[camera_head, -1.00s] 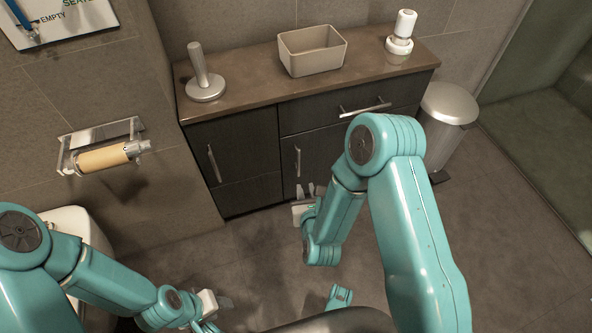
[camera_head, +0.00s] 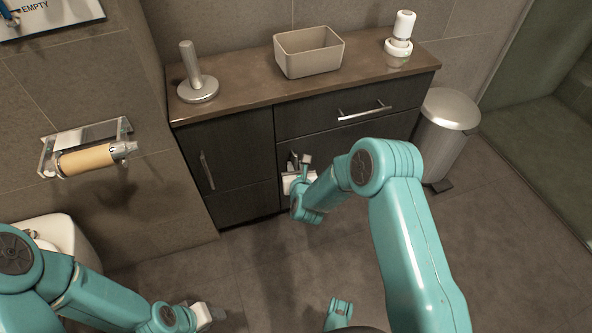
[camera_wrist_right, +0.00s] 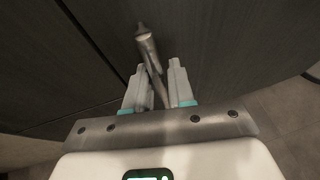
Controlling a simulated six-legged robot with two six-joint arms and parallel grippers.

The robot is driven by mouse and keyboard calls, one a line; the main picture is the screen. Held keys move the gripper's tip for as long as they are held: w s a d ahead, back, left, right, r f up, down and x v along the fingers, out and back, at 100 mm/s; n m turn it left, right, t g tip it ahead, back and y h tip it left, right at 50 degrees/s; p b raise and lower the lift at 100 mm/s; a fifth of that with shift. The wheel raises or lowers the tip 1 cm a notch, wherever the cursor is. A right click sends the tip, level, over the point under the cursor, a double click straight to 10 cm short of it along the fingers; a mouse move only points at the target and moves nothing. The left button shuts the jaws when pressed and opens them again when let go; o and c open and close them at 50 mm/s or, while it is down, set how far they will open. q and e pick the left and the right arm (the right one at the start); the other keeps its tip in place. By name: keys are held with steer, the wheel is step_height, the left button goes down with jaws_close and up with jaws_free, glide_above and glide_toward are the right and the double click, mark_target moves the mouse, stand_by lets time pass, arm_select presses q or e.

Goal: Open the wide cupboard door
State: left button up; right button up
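The wide cupboard door (camera_head: 325,147) is a dark wood-grain panel under the drawer, looking shut, and partly hidden by my right arm. Its metal bar handle shows in the right wrist view (camera_wrist_right: 147,48), near a panel seam on the left. My right gripper (camera_head: 299,163) is at this handle.
A narrow door (camera_head: 230,155) with its own handle is on the left, and a drawer (camera_head: 335,118) is above. The countertop (camera_head: 245,93) holds a box, a metal stand and a white bottle. A pedal bin (camera_head: 447,125) stands right of the cabinet. Floor in front is clear.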

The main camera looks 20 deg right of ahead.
jaws_close()
